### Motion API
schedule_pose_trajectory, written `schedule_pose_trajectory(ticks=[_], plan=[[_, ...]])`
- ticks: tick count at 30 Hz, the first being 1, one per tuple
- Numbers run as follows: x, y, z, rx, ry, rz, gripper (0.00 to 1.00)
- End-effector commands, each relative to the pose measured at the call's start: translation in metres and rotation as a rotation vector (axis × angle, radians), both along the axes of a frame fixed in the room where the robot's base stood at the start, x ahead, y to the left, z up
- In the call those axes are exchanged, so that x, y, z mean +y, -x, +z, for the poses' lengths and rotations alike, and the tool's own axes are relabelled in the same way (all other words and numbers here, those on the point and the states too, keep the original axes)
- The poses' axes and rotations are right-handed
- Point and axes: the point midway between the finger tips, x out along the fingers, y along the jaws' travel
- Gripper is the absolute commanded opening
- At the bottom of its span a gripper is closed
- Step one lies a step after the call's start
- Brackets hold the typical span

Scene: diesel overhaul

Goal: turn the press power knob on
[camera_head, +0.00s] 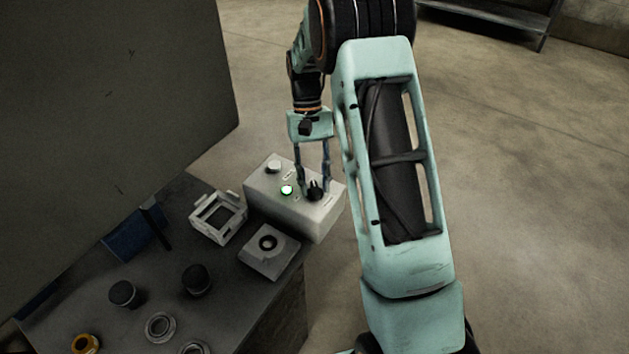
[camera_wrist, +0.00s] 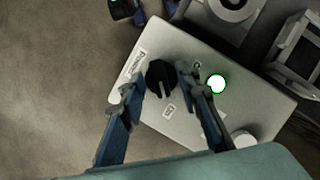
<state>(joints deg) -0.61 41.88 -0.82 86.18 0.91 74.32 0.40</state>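The black power knob (camera_head: 315,191) stands on the top face of a light grey control box (camera_head: 295,209), near its right end. In the wrist view the knob (camera_wrist: 160,78) has a pale pointer line and lies between my gripper's two blue-grey fingers. My gripper (camera_head: 314,186) points down over the box and is open, one fingertip on each side of the knob. In the wrist view my gripper (camera_wrist: 160,79) shows narrow gaps beside the knob; contact is hard to judge. A green lamp (camera_head: 287,190) beside the knob is lit.
A white round button (camera_head: 273,166) sits on the box's far end. A white frame (camera_head: 217,217) and a grey block with a ring (camera_head: 269,255) stand left of the box. Black caps (camera_head: 196,279), metal rings (camera_head: 161,327) and a brass part (camera_head: 85,344) lie nearer. Open floor lies right.

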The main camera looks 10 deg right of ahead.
Motion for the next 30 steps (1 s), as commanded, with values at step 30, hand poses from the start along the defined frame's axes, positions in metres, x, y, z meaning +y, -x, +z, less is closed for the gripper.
schedule_pose_trajectory(ticks=[30], plan=[[-0.001, -0.045, 0.109, 0.000, 0.000, 0.000, 0.30]])
